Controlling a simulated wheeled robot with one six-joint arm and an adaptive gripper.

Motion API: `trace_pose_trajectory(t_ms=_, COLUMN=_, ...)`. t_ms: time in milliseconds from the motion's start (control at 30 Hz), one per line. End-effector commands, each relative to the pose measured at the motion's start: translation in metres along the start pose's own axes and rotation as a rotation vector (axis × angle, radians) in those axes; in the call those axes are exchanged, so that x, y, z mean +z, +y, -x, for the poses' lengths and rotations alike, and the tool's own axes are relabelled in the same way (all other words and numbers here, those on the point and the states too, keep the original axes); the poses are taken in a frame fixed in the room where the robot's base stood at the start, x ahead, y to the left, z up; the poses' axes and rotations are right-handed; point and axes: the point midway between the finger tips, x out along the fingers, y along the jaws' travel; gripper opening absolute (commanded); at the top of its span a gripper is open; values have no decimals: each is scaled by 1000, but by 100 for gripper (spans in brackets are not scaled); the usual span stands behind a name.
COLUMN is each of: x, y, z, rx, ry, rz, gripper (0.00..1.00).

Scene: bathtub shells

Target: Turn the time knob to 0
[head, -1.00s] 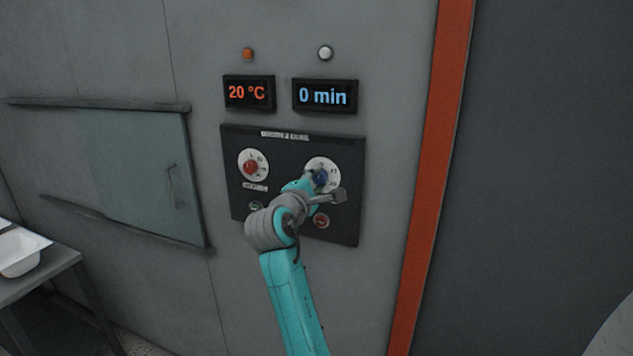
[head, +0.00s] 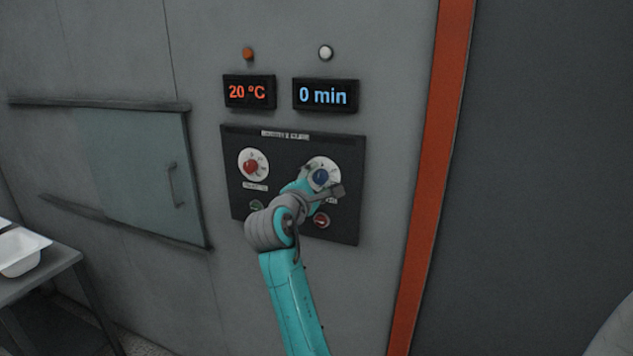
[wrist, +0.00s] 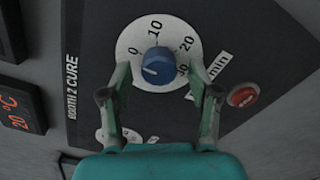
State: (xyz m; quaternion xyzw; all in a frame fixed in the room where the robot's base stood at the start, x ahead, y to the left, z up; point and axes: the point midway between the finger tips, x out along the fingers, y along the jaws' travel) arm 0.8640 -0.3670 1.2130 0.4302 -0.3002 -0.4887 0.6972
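The blue time knob (head: 320,177) sits on a white dial on the dark control panel (head: 290,148). In the wrist view the knob (wrist: 157,66) is near the middle, its dial marked 0, 10, 20 and 30. A pale mark on the knob points left, towards the 0 side. The time display (head: 322,95) reads 0 min. My gripper (wrist: 160,72) is open, with one finger on each side of the knob and a visible gap to it on both sides. In the head view my wrist hides part of the dial.
The red temperature knob (head: 251,167) is left of the time knob, under a display (head: 249,92) reading 20 °C. A red button (wrist: 242,95) is close to my right finger in the wrist view. A sliding hatch (head: 140,170) and a table (head: 50,272) are at left.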

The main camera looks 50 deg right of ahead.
Motion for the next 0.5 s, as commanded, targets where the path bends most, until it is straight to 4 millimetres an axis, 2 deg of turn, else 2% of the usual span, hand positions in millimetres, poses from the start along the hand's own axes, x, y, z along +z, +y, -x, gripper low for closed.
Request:
trace_pose_trajectory(t_ms=267, x=0, y=1, z=3, rx=2, ry=0, rz=-1, gripper=61)
trace_pose_trajectory(t_ms=367, x=0, y=1, z=12, rx=3, ry=1, rz=-1, gripper=61)
trace_pose_trajectory(t_ms=500, x=-1, y=1, z=36, rx=3, ry=3, rz=-1, gripper=61)
